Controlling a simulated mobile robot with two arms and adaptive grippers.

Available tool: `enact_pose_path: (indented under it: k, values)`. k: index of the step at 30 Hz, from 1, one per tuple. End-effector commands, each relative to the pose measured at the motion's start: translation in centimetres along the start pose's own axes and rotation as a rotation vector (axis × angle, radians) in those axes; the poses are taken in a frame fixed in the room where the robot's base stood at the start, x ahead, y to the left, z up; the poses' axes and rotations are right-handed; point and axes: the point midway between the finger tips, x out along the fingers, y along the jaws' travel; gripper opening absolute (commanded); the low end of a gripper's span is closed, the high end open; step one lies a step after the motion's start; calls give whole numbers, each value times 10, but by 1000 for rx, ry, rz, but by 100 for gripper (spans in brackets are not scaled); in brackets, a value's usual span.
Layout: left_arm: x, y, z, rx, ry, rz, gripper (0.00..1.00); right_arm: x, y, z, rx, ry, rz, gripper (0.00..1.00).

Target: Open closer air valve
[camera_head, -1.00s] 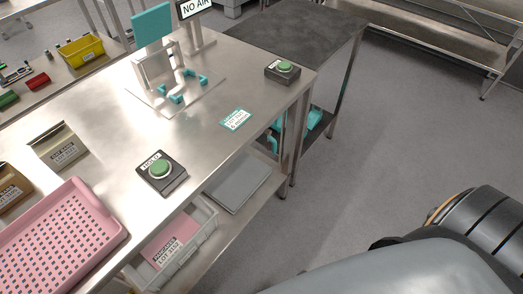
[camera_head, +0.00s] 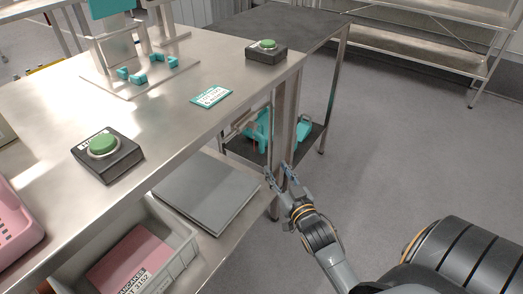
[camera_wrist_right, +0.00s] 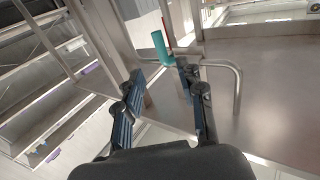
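I cannot clearly pick out an air valve. Teal equipment (camera_head: 262,132) stands low behind the steel table leg, partly hidden by it. In the right wrist view a teal cylinder (camera_wrist_right: 159,46) with a thin red part beside it stands beyond the fingertips; I cannot tell whether it is part of a valve. My right gripper (camera_head: 281,171) is beside the table leg, below tabletop height, with its fingers apart. It also shows in the right wrist view (camera_wrist_right: 158,75), open and with nothing between its fingers. My left gripper is not in view.
The steel table (camera_head: 185,122) carries two green push buttons (camera_head: 103,146) (camera_head: 267,45), a teal-edged card (camera_head: 212,97) and a fixture. A grey bin (camera_head: 180,248) and a flat grey panel (camera_head: 207,190) are below. Open floor (camera_head: 400,150) lies right. A bent metal rail (camera_wrist_right: 238,85) is near the gripper.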

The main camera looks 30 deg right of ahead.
Motion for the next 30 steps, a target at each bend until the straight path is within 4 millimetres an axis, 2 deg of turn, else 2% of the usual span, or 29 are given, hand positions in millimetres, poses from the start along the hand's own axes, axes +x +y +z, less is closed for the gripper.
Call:
enact_pose_path:
  k: [9, 15, 21, 30]
  values:
    - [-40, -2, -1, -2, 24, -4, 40, 68, 0, 1, -1, 2, -1, 39]
    - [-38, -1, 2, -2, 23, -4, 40, 103, 0, 1, -1, 0, 0, 39]
    - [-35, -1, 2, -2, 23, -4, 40, 119, 0, 1, -1, -2, 0, 39]
    - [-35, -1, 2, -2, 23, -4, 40, 121, 0, 1, 0, -3, 0, 39]
